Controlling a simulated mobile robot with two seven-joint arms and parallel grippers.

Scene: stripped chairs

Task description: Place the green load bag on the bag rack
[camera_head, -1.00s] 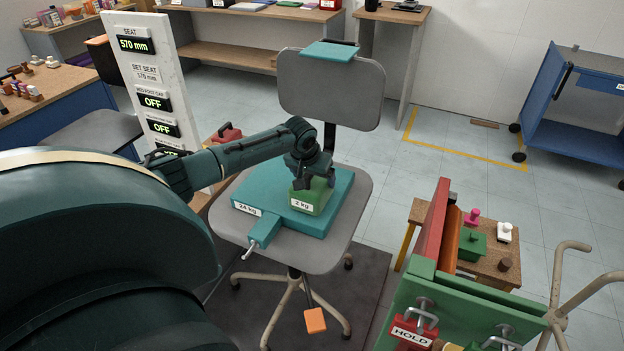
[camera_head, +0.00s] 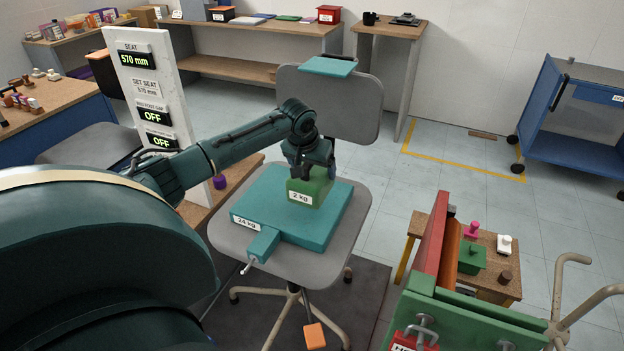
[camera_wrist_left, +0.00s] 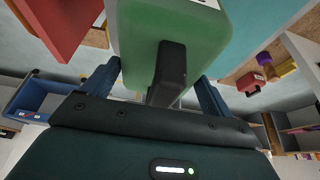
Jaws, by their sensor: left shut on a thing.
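The green load bag (camera_head: 312,192), a block labelled 2 kg, is above the teal 24 kg pad (camera_head: 325,222) on the grey chair seat (camera_head: 230,235). My left gripper (camera_head: 311,170) is over its top and shut on its handle. In the left wrist view the green bag (camera_wrist_left: 195,35) fills the top middle, with its dark handle (camera_wrist_left: 168,72) between the blue fingers. A low wooden surface (camera_head: 240,170) with a purple item (camera_head: 220,181) is partly hidden behind my left arm; I cannot tell whether it is the bag rack. My right gripper is not in view.
The grey chair back (camera_head: 335,105) with a teal pad (camera_head: 328,66) stands just behind the bag. A white display board (camera_head: 150,90) is left of the chair. A green and red fixture (camera_head: 460,320) and a small wooden table (camera_head: 415,225) are at right. Open floor lies behind these.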

